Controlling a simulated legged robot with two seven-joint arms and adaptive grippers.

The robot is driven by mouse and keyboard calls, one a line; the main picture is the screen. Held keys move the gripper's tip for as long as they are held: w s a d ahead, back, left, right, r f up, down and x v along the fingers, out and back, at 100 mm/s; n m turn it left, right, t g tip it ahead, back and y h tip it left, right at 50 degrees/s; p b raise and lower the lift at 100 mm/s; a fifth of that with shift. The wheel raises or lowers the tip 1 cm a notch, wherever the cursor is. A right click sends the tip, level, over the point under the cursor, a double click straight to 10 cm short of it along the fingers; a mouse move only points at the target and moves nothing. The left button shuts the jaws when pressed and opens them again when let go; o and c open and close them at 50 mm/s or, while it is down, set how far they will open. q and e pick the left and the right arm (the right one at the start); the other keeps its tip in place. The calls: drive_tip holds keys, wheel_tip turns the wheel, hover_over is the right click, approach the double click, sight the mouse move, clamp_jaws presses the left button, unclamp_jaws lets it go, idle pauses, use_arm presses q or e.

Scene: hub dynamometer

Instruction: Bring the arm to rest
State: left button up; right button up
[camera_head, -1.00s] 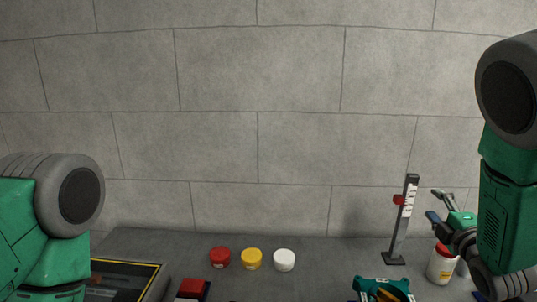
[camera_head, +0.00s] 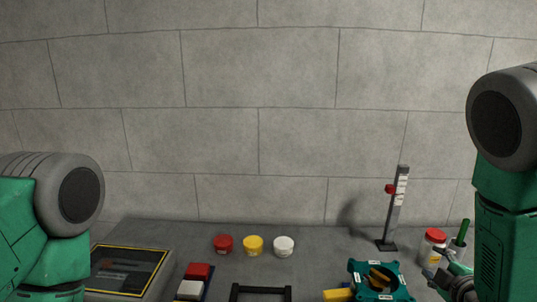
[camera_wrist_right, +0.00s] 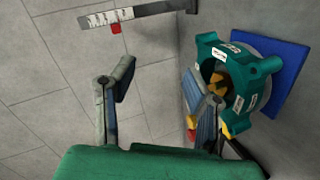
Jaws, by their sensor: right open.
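My right arm (camera_head: 500,190) comes down along the right edge of the head view. Its gripper (camera_head: 446,280) is low at the right, beside the teal hub fixture (camera_head: 392,265) and in front of a white bottle with a red lid (camera_head: 433,245). In the right wrist view, the two fingers of the right gripper (camera_wrist_right: 160,92) stand wide apart, with nothing between them. The teal fixture (camera_wrist_right: 245,95) shows beyond the right finger there. My left arm (camera_head: 50,215) shows at the left edge; its gripper is out of view.
Red (camera_head: 223,245), yellow (camera_head: 253,245) and white (camera_head: 284,246) jars stand along the back. An upright gauge (camera_head: 396,210) with a red slider stands near the wall. A dark yellow-edged panel (camera_head: 128,270) lies at left. The bench between jars and gauge is clear.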

drive_tip(key=s+a+f+m+g, duration=0.1)
drive_tip(key=s+f+m+g, duration=0.1)
drive_tip(key=s+f, duration=0.3)
drive_tip(key=s+a+f+m+g, duration=0.1)
drive_tip(key=s+f+m+g, duration=0.1)
drive_tip(key=s+f, duration=0.3)
drive_tip(key=s+a+f+m+g, duration=0.1)
drive_tip(key=s+f+m+g, duration=0.1)
drive_tip(key=s+f, duration=0.2)
drive_tip(key=shift+s+a+f, duration=0.15)
drive_tip(key=shift+s+f, duration=0.25)
drive_tip(key=shift+s, duration=0.2)
drive_tip(key=s+a+f+m+g+y, duration=0.1)
drive_tip(key=s+a+f+m+g, duration=0.15)
drive_tip(key=s, duration=0.45)
drive_tip(key=s+a+f+m+g, duration=0.2)
drive_tip(key=s+g, duration=0.1)
drive_tip(key=s, duration=0.4)
drive_tip(key=s+a+f+m+g+y, duration=0.1)
drive_tip(key=s+a+f+m+g, duration=0.15)
drive_tip(key=s, duration=0.45)
wheel_tip(320, 180, down, 12)
drive_tip(key=w+b, duration=0.1)
drive_tip(key=b, duration=1.2)
drive_tip(key=shift+w+a+n+t+b, duration=0.2)
drive_tip(key=shift+w+n+t+b, duration=0.1)
drive_tip(key=shift+n+t, duration=0.1)
